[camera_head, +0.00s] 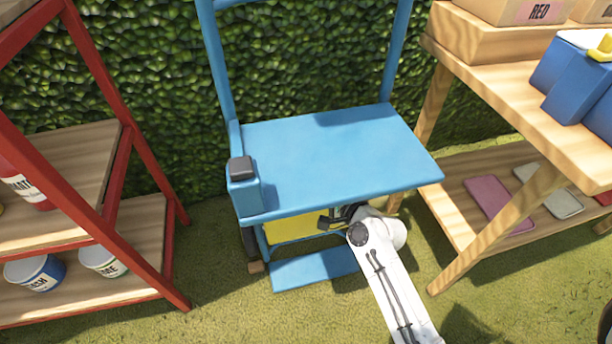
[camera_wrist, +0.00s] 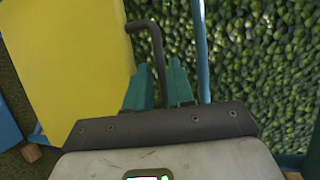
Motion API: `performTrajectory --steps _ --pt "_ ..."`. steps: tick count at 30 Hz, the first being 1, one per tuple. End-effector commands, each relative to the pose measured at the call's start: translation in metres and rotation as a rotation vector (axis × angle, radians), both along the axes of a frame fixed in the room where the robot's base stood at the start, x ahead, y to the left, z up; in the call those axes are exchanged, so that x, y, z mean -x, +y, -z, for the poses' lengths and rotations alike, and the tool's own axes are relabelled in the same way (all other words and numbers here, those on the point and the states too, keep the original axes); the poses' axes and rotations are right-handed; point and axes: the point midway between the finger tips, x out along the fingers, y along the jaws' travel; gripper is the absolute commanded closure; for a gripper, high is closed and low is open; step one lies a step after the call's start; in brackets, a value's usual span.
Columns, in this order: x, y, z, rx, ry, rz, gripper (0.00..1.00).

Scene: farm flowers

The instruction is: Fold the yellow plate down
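The yellow plate (camera_head: 303,228) shows as a strip under the top of the blue cart (camera_head: 330,160). In the wrist view, the yellow plate (camera_wrist: 68,65) is a large flat panel at the left. A dark bent handle (camera_wrist: 155,42) is beside its right edge. The teal fingers of my gripper (camera_wrist: 161,88) are close together, one on each side of the handle's rod, and look shut on it. In the head view my gripper (camera_head: 335,218) is at the cart's front, partly hidden under the blue top.
A blue lower shelf (camera_head: 312,270) is below the plate. A green hedge (camera_head: 300,60) closes the back.

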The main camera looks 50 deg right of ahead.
Motion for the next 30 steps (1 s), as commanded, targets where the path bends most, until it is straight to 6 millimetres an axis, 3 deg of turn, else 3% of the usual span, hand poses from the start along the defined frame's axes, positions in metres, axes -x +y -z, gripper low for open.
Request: performTrajectory --steps 3,9,22,30 --pt "-0.022 -0.005 0.006 0.001 -0.002 0.000 0.77" --pt "-0.045 -0.009 0.010 0.002 0.001 -0.001 0.77" --pt "-0.053 -0.010 0.011 0.001 0.001 -0.001 0.77" --pt "-0.053 -0.010 0.011 0.001 0.001 -0.001 1.00"
